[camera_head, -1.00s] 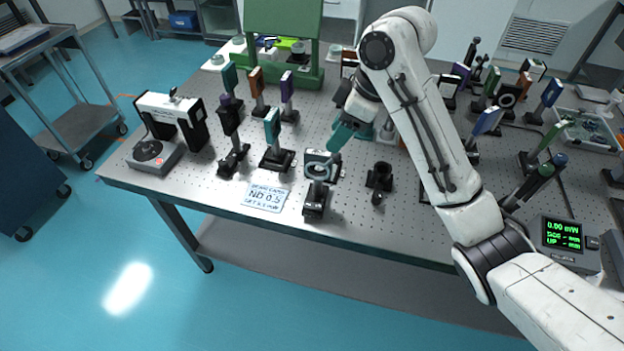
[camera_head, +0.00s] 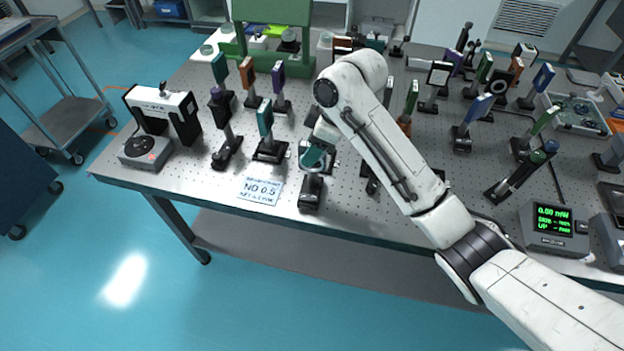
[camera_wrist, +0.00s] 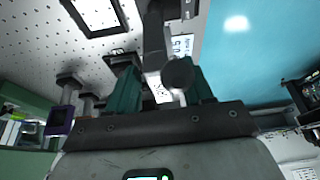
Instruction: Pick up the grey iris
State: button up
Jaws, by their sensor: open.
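The grey iris shows in the wrist view as a dark grey round disc (camera_wrist: 178,74) with a small pale lever below it. It lies between the two teal fingers of my gripper (camera_wrist: 161,82), which are apart on either side of it. I cannot tell whether either finger touches it. In the head view my gripper (camera_head: 314,157) is at the top of a short black post mount (camera_head: 311,190) near the table's front edge. The gripper hides most of the iris there.
A label card reading ND 0.5 (camera_head: 261,190) lies left of the mount. A teal plate on a post (camera_head: 265,120) stands close behind it. Several posts crowd the optical table (camera_head: 225,190), with a power meter (camera_head: 553,228) at the right front.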

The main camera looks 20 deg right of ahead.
jog(key=shift+a+f, duration=0.1)
jog(key=shift+f, duration=0.25)
jog(key=shift+c, duration=0.3)
grip_shut()
jog(key=shift+w+r, duration=0.1)
jog(key=shift+r, duration=0.05)
dwell(0.7)
